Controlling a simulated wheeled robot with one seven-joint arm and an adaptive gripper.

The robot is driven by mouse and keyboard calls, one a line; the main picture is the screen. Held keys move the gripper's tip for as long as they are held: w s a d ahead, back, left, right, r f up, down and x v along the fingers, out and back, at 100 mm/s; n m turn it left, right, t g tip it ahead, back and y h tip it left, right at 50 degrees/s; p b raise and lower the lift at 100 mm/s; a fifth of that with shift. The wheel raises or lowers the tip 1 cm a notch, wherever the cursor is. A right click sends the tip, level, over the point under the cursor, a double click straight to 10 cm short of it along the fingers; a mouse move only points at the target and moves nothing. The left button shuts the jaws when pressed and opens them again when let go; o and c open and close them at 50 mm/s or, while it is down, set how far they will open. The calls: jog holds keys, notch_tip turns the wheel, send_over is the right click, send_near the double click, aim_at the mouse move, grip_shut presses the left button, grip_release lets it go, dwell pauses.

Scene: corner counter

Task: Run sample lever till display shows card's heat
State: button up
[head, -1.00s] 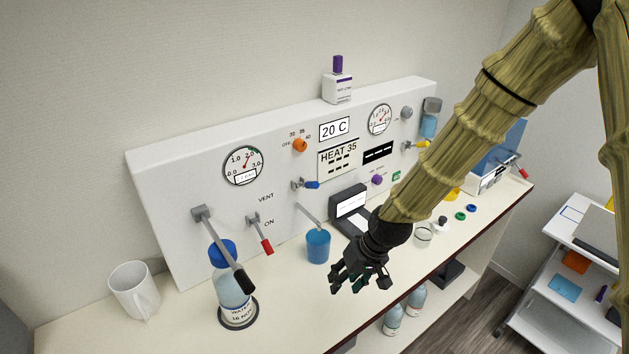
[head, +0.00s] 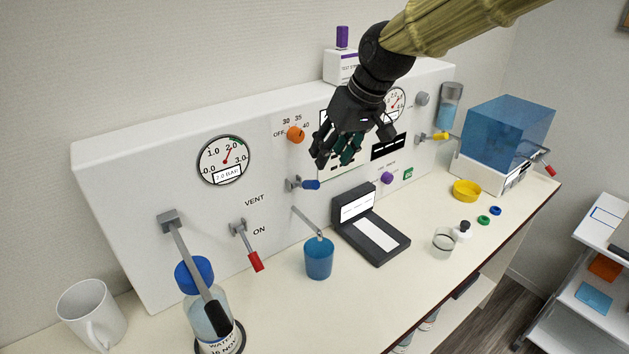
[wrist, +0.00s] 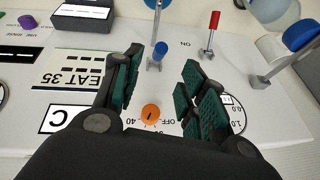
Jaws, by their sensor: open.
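My gripper (head: 347,152) is open and empty in front of the white panel, above and right of the blue-handled lever (head: 304,184). That lever also shows beyond the fingertips in the wrist view (wrist: 158,53); no sample label is readable on it. The orange dial (head: 296,134), marked OFF, 30, 35, 40, shows between the fingers in the wrist view (wrist: 150,113). The HEAT 35 card (wrist: 78,70) is partly behind a finger there. The display (wrist: 65,119) shows only a C; its number is hidden. In the head view my gripper covers the display and most of the card.
A blue cup (head: 319,258) stands under the spout. A red lever (head: 250,247), a long black-ended lever (head: 195,270) over a water bottle (head: 207,318), and a white mug (head: 92,316) are left. A dark open case (head: 372,228) lies right of the cup.

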aim_at(314, 181)
jog(key=p+x, duration=0.1)
jog(key=x, duration=0.4)
jog(key=p+x, duration=0.1)
jog(key=x, duration=0.4)
jog(key=shift+w+a+p, duration=0.15)
jog(key=shift+w+p, duration=0.15)
jog(key=shift+p, duration=0.05)
jog(key=shift+f, duration=0.3)
jog(key=shift+a, duration=0.1)
grip_shut()
